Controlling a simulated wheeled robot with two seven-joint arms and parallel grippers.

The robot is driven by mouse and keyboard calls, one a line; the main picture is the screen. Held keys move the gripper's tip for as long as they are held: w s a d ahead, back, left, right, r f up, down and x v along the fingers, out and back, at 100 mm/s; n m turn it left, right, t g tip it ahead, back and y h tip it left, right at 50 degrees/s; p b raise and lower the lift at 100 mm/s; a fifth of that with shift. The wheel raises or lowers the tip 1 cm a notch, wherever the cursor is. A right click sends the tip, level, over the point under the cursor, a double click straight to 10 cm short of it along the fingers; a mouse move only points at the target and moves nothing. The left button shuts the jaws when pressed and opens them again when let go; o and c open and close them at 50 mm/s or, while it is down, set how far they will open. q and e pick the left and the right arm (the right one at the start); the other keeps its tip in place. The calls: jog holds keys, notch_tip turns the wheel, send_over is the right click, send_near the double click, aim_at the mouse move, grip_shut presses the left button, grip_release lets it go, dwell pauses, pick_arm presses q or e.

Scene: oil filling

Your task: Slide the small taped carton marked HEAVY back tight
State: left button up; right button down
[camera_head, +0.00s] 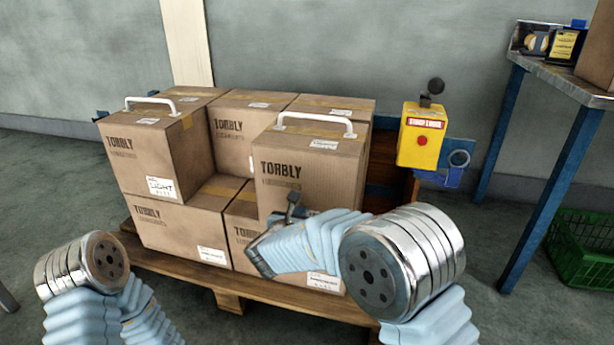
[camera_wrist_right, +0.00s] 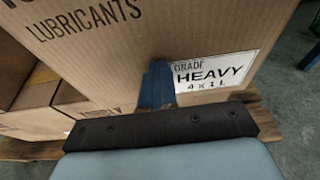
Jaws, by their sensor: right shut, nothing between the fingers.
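The brown TORBLY carton with tape and a white handle (camera_head: 330,172) sits upright on the upper layer at the right of the stack. In the right wrist view its front face (camera_wrist_right: 110,65) fills the picture, with the white HEAVY label (camera_wrist_right: 215,75) at lower right. My right gripper (camera_head: 291,203) is shut and empty in front of the lower part of this face. Its blue fingertips (camera_wrist_right: 157,85) are just left of the label, at or very near the cardboard; I cannot tell if they touch. My left forearm shows at lower left, but its gripper is out of view.
A LIGHT carton (camera_head: 158,160) stands at the upper left, with other cartons behind and below. The wooden pallet (camera_head: 190,283) carries the stack. A yellow box with a red button (camera_head: 421,140) is right of it. A blue-legged bench (camera_head: 500,160) and green crate (camera_head: 580,250) stand farther right.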

jog(key=shift+s+a+b, duration=0.2)
jog(key=shift+s+a, duration=0.05)
jog(key=shift+s, duration=0.4)
jog(key=shift+s+a+b, duration=0.2)
jog(key=shift+s, duration=0.45)
